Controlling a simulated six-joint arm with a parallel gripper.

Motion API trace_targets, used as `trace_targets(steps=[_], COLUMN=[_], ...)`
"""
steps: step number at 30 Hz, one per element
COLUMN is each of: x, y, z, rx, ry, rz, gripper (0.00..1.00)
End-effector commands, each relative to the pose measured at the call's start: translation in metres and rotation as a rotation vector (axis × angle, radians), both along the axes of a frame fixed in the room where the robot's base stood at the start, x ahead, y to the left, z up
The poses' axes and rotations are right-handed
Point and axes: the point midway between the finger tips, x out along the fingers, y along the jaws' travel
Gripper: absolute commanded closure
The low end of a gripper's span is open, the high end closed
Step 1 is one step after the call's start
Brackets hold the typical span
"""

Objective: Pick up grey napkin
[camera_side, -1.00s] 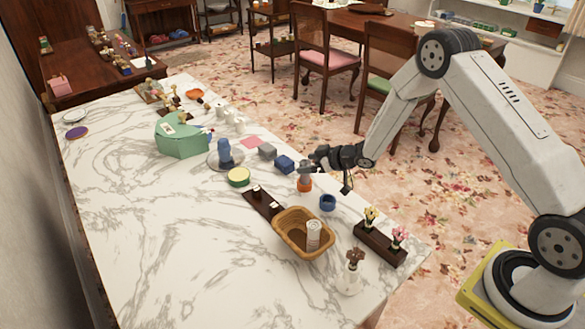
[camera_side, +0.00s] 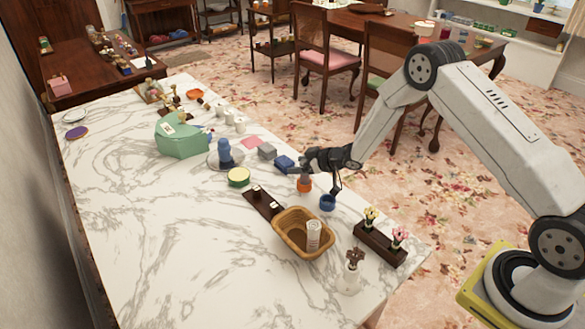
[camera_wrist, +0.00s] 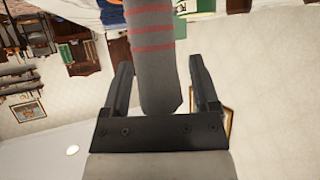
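The grey napkin is a rolled cylinder with red stripes; it shows between my fingers in the wrist view (camera_wrist: 158,75). In the side view its grey part (camera_side: 304,177) stands upright in an orange ring holder (camera_side: 304,186) near the table's right edge. My gripper (camera_side: 301,169) is at its upper part and hides its top there. In the wrist view my gripper (camera_wrist: 163,75) is open, one finger on each side of the napkin, with a narrow gap visible on the right.
A blue ring (camera_side: 327,203) stands just in front of the orange one. A wicker basket (camera_side: 287,240) holds a pale rolled napkin (camera_side: 313,236). Blue (camera_side: 284,161) and grey (camera_side: 267,152) blocks lie behind. A flower planter (camera_side: 381,243) is front right. The marble table (camera_side: 170,235) is bare at left.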

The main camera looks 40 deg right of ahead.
Motion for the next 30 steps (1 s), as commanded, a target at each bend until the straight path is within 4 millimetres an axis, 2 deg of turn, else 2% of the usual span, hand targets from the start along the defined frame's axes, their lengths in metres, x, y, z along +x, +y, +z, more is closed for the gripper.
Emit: trace_targets(steps=[1,6,7,20,26,30], x=[0.0,0.0,0.0,0.0,0.0,0.0], y=[0.0,0.0,0.0,0.0,0.0,0.0], z=[0.0,0.0,0.0,0.004,0.018,0.034], rx=[0.0,0.0,0.0,0.0,0.0,0.0], ry=[0.0,0.0,0.0,0.0,-0.002,-0.003], rz=[0.0,0.0,0.0,0.0,0.0,0.0], gripper=[0.42,0.96,1.0,1.0,1.0,1.0])
